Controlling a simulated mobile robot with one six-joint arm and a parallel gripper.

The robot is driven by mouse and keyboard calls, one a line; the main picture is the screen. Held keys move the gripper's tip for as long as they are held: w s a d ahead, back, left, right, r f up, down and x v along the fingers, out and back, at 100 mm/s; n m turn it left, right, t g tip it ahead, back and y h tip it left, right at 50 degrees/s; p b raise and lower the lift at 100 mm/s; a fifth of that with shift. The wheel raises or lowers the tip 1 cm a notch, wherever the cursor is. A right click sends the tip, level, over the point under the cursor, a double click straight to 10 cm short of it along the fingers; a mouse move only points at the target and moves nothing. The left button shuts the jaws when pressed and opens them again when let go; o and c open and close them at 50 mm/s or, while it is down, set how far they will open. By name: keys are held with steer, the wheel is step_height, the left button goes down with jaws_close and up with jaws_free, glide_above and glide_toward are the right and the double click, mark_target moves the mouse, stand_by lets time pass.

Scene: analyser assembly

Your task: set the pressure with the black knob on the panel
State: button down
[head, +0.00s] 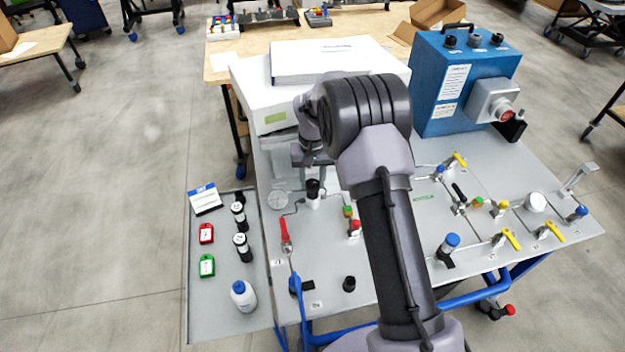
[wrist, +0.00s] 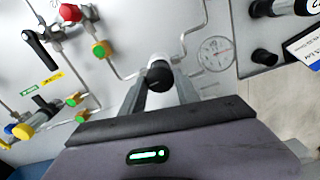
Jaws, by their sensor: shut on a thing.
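The black knob (wrist: 160,76) sits on the panel between the fingers of my gripper (wrist: 160,88) in the wrist view. The fingers are closed on its two sides. In the head view the black knob (head: 313,187) stands on a white body left of my arm. My gripper (head: 312,160) is just above it, partly hidden by the wrist. The round pressure gauge (wrist: 216,54) is beside the knob, joined by piping; its needle is too small to read. The gauge also shows in the head view (head: 279,200).
The panel (head: 400,290) carries a red-handled valve (head: 286,237), yellow-handled valves (head: 512,239) and thin pipes. A white analyser (head: 250,85) and a blue box (head: 440,100) stand behind. Bottles and red and green tags lie on the left side shelf (head: 215,318).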

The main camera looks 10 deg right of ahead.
steer(key=m+b, duration=0.1)
steer(key=m, duration=0.5)
steer(key=m+b, duration=0.1)
steer(key=m, duration=0.5)
steer(key=shift+m, duration=0.4)
steer(key=m+b, duration=0.2)
steer(key=m, duration=0.4)
steer(key=m+b, duration=0.2)
steer(key=m, duration=0.3)
steer(key=shift+m, duration=0.4)
steer(key=c, duration=0.9)
jaws_free()
steer(key=shift+r, duration=0.1)
